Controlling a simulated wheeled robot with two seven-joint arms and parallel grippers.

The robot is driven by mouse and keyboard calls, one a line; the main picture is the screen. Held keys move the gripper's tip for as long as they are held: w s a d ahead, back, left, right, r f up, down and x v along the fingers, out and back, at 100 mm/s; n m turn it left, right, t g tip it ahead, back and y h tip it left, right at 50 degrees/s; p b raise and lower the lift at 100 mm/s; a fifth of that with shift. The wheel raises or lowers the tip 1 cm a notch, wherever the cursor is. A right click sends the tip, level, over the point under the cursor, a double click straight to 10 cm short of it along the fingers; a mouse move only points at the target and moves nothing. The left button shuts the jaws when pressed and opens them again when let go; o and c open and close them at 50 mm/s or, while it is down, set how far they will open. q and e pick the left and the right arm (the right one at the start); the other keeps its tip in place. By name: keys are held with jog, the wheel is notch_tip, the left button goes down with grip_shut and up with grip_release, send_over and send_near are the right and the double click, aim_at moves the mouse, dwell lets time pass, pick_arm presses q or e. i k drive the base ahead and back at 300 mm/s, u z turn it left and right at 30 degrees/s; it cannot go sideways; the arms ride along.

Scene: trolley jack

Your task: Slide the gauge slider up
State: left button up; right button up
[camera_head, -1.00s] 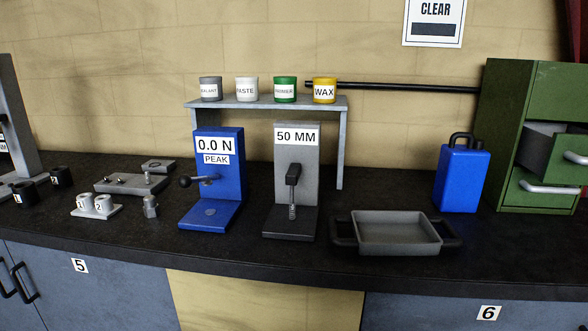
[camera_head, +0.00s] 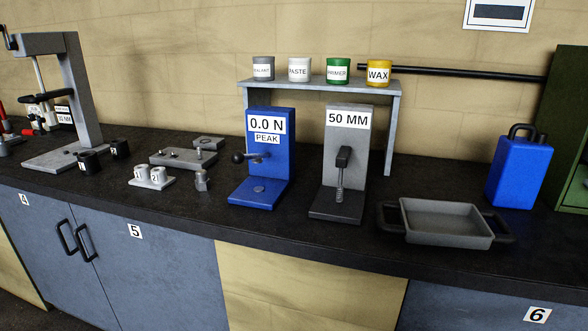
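A grey upright gauge (camera_head: 358,139) with a "50 MM" label stands on the bench right of centre. A black slider handle (camera_head: 343,157) sticks out from the middle of its front face, above a short coiled or threaded rod (camera_head: 339,185) over the dark base. A blue stand (camera_head: 281,165) with a "0.0 N PEAK" label and a dark ball-ended lever (camera_head: 240,157) stands just left of the gauge. Neither of my grippers is in view, and nothing touches the slider handle.
A grey shelf (camera_head: 300,87) with several labelled cups stands behind the gauge. A grey tray (camera_head: 446,235) with black handles lies to its right, near a blue can (camera_head: 520,170). A grey press frame (camera_head: 80,90) stands at the left. Bare bench lies before the gauge.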

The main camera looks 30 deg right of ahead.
aim_at(342, 159)
jog(key=u, duration=1.5)
jog(key=k, duration=0.85)
jog(key=z, duration=1.8)
jog(key=i, duration=0.35)
